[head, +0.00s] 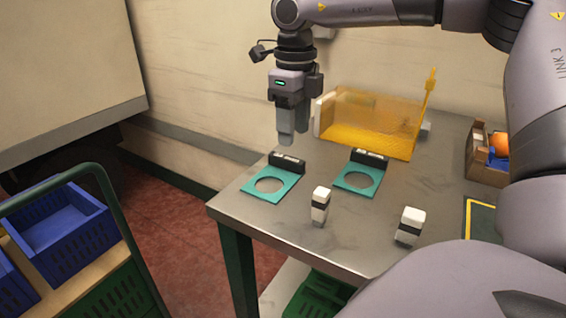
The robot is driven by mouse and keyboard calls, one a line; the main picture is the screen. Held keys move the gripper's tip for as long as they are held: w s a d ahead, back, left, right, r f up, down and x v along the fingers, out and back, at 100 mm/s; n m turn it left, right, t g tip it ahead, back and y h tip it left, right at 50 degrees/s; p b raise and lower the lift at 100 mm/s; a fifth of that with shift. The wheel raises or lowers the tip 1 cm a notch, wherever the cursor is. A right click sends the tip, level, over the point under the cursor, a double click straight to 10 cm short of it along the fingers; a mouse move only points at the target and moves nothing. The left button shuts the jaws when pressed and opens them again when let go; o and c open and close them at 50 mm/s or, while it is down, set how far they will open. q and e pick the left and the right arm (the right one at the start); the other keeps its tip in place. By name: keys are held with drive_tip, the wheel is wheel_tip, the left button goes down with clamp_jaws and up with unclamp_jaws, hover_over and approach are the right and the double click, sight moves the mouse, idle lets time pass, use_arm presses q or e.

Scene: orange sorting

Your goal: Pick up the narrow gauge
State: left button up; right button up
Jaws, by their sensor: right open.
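Two teal gauge plates, each with a round hole and a black handle block, lie flat on the metal table. The left gauge (252,190) is near the table's left edge, and the right gauge (347,185) is nearer the middle. Their holes look close in size, so I cannot tell which is the narrow gauge. My right gripper (293,140) points down above and just behind the black handle (287,162) of the left gauge. It is open and empty, with its fingers seen nearly side-on. It looks apart from the handle. My left gripper is out of view.
A translucent yellow guard (370,122) stands behind the gauges. Two small white-and-black blocks (320,206) (410,226) stand in front. A cardboard box (484,165) with an orange is at right. A cart with blue crates (68,228) stands left of the table (290,232).

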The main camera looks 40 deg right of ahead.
sight(295, 160)
wheel_tip(295, 160, down, 7)
drive_tip(key=shift+s+d+r, duration=0.1)
idle(0.3)
clamp_jaws()
